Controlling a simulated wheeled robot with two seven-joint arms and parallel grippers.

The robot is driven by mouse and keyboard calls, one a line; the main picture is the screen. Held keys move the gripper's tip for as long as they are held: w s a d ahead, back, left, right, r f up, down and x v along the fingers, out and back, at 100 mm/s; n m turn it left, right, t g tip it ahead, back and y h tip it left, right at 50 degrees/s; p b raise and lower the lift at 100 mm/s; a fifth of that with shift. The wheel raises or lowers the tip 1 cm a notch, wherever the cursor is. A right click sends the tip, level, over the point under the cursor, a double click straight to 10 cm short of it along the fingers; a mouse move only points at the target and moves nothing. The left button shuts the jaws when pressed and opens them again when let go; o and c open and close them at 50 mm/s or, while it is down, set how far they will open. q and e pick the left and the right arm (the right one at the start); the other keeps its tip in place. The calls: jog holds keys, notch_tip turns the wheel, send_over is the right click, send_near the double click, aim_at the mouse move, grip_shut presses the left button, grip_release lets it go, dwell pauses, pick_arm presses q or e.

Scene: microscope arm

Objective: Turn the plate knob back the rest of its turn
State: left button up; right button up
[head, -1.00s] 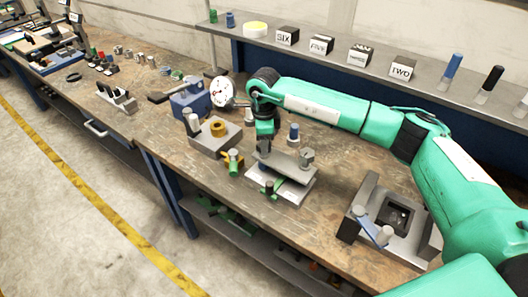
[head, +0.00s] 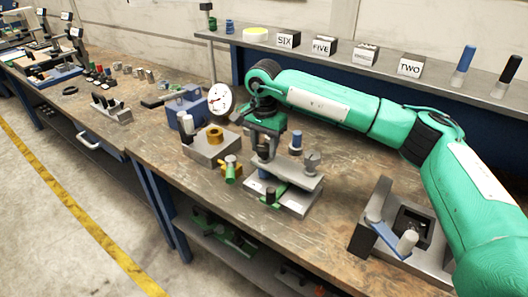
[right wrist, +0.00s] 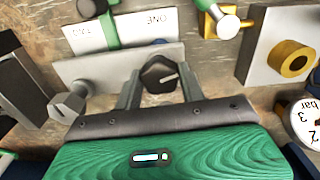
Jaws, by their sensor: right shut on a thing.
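The plate knob (right wrist: 160,74) is dark and faceted with a pale pointer line, seen in the right wrist view. It stands on the grey plate (right wrist: 95,68), which also shows in the head view (head: 292,176). My right gripper (right wrist: 160,88) points down over the plate's left end in the head view (head: 263,152), its fingers on either side of the knob and shut on it. A grey hex-headed post (head: 312,160) stands at the plate's other end. Below the plate lies a white labelled base (head: 298,203) with a green handle (head: 271,192). My left gripper is out of view.
A grey block with a brass ring (head: 215,136) and a yellow-green valve (head: 231,170) stand left of the plate. A round gauge (head: 220,98) is behind them. A blue-handled post (head: 295,138) stands behind the plate. A grey fixture with a blue lever (head: 383,235) is right.

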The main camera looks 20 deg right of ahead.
jog(key=n+b, duration=0.1)
jog(key=n, duration=0.1)
jog(key=n+b, duration=0.1)
jog(key=shift+s+f+n, duration=0.1)
jog(key=shift+f+n, duration=0.3)
jog(key=n+b, duration=0.2)
jog(key=n, duration=0.3)
jog(key=shift+r, duration=0.1)
jog(key=n, duration=0.2)
jog(key=shift+n, duration=0.4)
pick_arm(q)
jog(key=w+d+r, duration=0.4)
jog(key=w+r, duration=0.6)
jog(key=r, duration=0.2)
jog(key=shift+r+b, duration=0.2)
jog(key=shift+b, duration=0.25)
pick_arm(e)
jog(key=shift+n, duration=1.3)
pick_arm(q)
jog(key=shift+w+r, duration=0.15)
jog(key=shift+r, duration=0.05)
